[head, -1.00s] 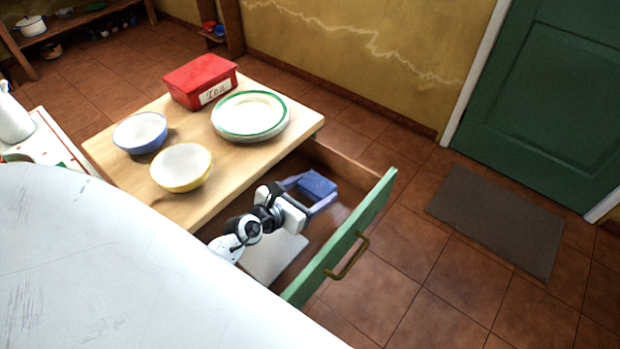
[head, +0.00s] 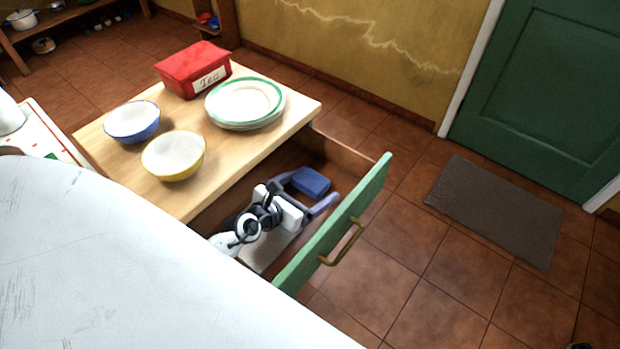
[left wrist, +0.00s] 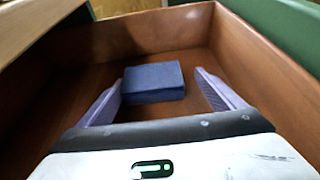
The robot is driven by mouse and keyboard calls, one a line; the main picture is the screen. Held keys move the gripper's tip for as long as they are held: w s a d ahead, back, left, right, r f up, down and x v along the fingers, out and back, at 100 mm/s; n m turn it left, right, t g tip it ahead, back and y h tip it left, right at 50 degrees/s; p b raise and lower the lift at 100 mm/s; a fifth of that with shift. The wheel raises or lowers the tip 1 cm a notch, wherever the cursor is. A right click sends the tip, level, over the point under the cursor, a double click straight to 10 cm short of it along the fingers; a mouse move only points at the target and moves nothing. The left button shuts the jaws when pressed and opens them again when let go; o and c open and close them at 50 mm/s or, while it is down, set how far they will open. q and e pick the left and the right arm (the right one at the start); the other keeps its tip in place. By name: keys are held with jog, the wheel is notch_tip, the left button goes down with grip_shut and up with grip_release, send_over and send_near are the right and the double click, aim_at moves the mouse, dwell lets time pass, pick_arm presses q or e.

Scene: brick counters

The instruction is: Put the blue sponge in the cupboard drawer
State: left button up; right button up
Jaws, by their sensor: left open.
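The blue sponge (head: 310,182) lies inside the open cupboard drawer (head: 345,157). In the left wrist view the sponge (left wrist: 153,82) rests on the brown drawer floor. My left gripper (head: 306,193) reaches down into the drawer, its lilac fingers open on either side of the sponge. In the left wrist view the left gripper (left wrist: 165,92) shows a gap between each finger and the sponge, wider on the right. The drawer has a green front with a brass handle (head: 343,243). My right gripper is not clearly in view.
The wooden cupboard top (head: 225,155) carries a blue bowl (head: 133,122), a yellow bowl (head: 174,156), a stack of plates (head: 245,103) and a red tea tin (head: 193,69). A grey mat (head: 495,210) lies on the tiled floor before a green door.

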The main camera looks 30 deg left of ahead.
pick_arm(q)
jog(key=shift+r+p, duration=0.3)
jog(key=p+v, duration=0.1)
jog(key=v, duration=1)
jog(key=shift+f, duration=0.1)
jog(key=shift+s+a+r, duration=0.1)
jog(key=shift+s+r, duration=0.15)
jog(key=shift+s, duration=0.2)
